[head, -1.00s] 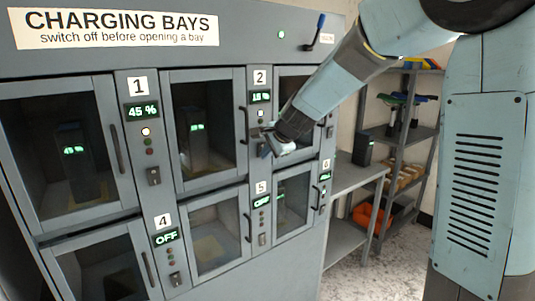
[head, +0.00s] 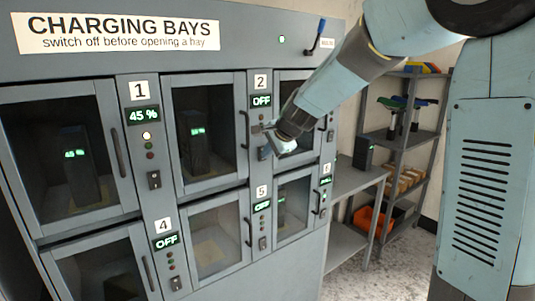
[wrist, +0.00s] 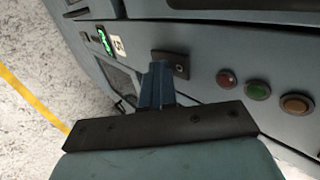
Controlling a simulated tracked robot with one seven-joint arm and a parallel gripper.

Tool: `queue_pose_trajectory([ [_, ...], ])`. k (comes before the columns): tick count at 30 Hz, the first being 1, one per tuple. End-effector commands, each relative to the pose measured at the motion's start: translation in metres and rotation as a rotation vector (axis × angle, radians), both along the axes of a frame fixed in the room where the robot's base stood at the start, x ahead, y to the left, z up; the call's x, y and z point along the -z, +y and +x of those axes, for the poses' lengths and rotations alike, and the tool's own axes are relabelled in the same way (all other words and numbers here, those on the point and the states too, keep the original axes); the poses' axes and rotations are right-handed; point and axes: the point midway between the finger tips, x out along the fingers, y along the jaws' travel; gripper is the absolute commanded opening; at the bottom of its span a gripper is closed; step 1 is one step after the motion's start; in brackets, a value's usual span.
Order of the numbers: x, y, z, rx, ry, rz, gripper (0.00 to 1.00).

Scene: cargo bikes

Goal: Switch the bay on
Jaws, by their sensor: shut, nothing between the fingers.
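My gripper (head: 265,148) is shut and empty, at the panel of bay 2. In the wrist view its blue fingertips (wrist: 157,82) are close beside or against the black switch (wrist: 178,66); I cannot tell if they touch. The bay 2 display (head: 262,101) reads OFF. The red (wrist: 228,78), green (wrist: 258,90) and amber (wrist: 297,104) lamps beside the switch look unlit. The bay 2 door is partly hidden behind my arm and looks closed.
Bay 1's display (head: 143,115) reads 45 %, with its lamp lit. The bay 4 (head: 165,240) and bay 5 (head: 262,206) displays read OFF. Door handles stick out near the panels. A blue-handled lever (head: 318,34) is at the top right. A shelf rack (head: 393,135) stands behind.

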Motion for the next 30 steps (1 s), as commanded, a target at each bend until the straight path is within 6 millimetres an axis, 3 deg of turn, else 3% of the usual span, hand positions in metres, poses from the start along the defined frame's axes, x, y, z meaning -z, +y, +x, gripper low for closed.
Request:
queue_pose_trajectory([
  [10,-0.005,-0.022,-0.026,-0.001,-0.002,0.001,0.00],
  [21,-0.054,-0.044,-0.063,-0.006,-0.002,0.000,0.00],
  [30,-0.074,-0.054,-0.080,-0.008,0.000,0.000,0.00],
])
